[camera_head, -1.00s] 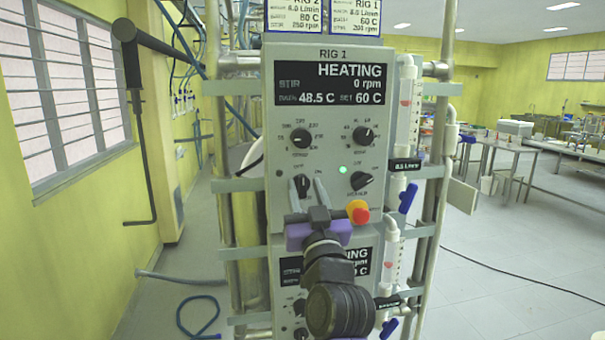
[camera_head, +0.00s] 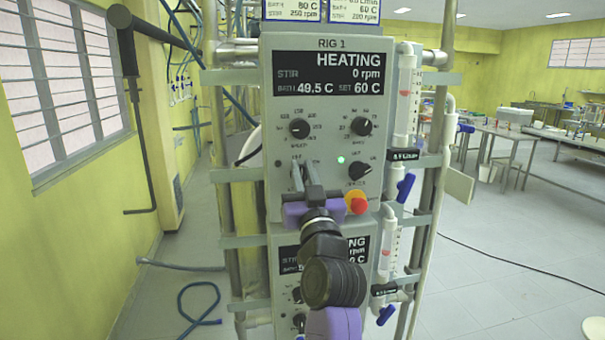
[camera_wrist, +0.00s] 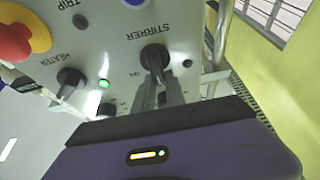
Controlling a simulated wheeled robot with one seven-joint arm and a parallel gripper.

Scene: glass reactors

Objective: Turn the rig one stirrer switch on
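The rig one panel (camera_head: 270,120) faces me, with STIR at 0 rpm on its display (camera_head: 328,74). The black stirrer switch is a rotary knob at the panel's lower left. It shows in the wrist view (camera_wrist: 154,55), upside down, under the label STIRRER. My gripper (camera_head: 302,168) is in front of it and hides most of it in the head view. In the wrist view my gripper's fingers (camera_wrist: 161,84) are close together on either side of the knob's grip bar and appear shut on it. The small lamp beside the stirrer knob (camera_wrist: 188,63) is dark.
The heater knob (camera_head: 359,171) is just right, with a lit green lamp (camera_head: 341,159) near it. A red and yellow trip button (camera_head: 356,203) sits close to my gripper's right. Two more knobs are above. A second panel is below. Flow tubes (camera_head: 404,95) stand on the right.

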